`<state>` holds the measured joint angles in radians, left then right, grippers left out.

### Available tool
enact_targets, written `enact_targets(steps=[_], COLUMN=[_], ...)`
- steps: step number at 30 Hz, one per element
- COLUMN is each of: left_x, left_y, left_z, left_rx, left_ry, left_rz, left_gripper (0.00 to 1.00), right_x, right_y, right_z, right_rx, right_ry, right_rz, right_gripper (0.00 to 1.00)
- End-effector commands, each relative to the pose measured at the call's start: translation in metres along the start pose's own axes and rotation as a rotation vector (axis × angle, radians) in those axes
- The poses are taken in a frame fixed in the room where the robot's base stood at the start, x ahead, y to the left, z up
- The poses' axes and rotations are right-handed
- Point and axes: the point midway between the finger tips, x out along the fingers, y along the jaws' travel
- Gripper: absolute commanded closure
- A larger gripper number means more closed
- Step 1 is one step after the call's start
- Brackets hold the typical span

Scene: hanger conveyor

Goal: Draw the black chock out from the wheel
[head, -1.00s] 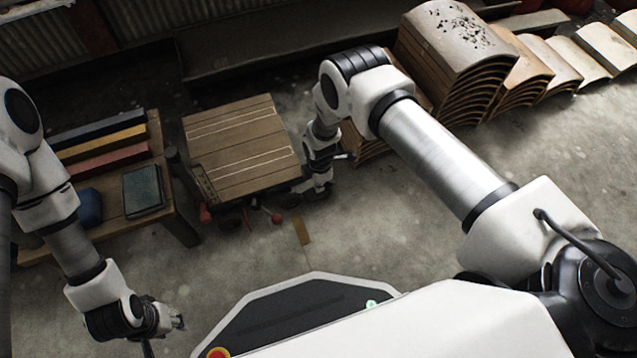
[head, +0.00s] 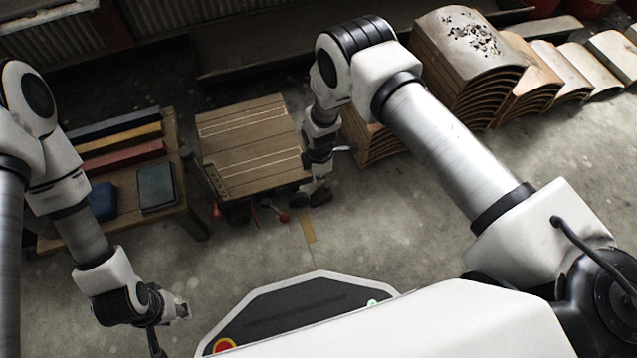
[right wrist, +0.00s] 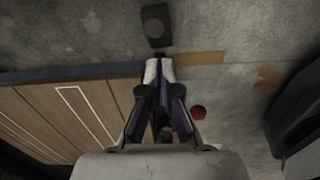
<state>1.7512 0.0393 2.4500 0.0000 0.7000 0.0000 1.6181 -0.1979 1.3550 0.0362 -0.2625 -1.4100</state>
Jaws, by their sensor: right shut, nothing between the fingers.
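In the right wrist view a small black block (right wrist: 155,25), which looks like the chock, lies on the floor just beyond my fingertips. My right gripper (right wrist: 159,68) is shut and empty, pointing toward it; a short dark piece shows between block and tips, and I cannot tell whether they touch. The cart (head: 250,145) has a slatted wooden top. In the head view my right gripper (head: 320,194) is low beside the cart's near right corner. The wheel is hidden under the top. My left gripper (head: 170,325) hangs far from the cart; its finger opening is unclear.
A wooden bench (head: 178,190) with coloured bars stands left of the cart. Stacks of curved panels (head: 460,60) stand behind and right. A tan strip (head: 308,229) lies on the floor. A red knob (right wrist: 198,112) shows near my right fingers. Floor in front is clear.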

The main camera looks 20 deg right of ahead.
Motion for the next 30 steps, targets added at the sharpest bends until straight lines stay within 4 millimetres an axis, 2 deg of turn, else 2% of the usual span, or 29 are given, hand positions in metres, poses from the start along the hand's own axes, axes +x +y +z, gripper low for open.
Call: enact_targets(steps=[1,6,12,25,30], left_x=[0.012,0.035,0.05,0.049,0.038], left_y=[0.0,-0.001,-0.001,-0.001,-0.001], left_z=[0.0,0.0,-0.001,-0.002,-0.001], left_rx=[0.0,-0.004,-0.008,-0.009,-0.007], left_ry=[-0.001,0.0,0.004,0.005,0.003], left_rz=[0.0,0.0,-0.001,-0.001,-0.001], left_gripper=[0.6,0.6,0.6,0.6,0.6], right_x=[0.016,0.052,0.078,0.08,0.078], right_y=[-0.001,0.0,0.0,0.0,-0.001], right_z=[0.0,0.0,0.0,0.001,0.021], right_rx=[-0.001,-0.001,0.0,-0.001,0.002], right_ry=[0.0,0.0,0.001,0.0,0.0], right_rz=[-0.001,0.0,0.001,0.0,-0.001], right_gripper=[1.0,1.0,1.0,1.0,1.0])
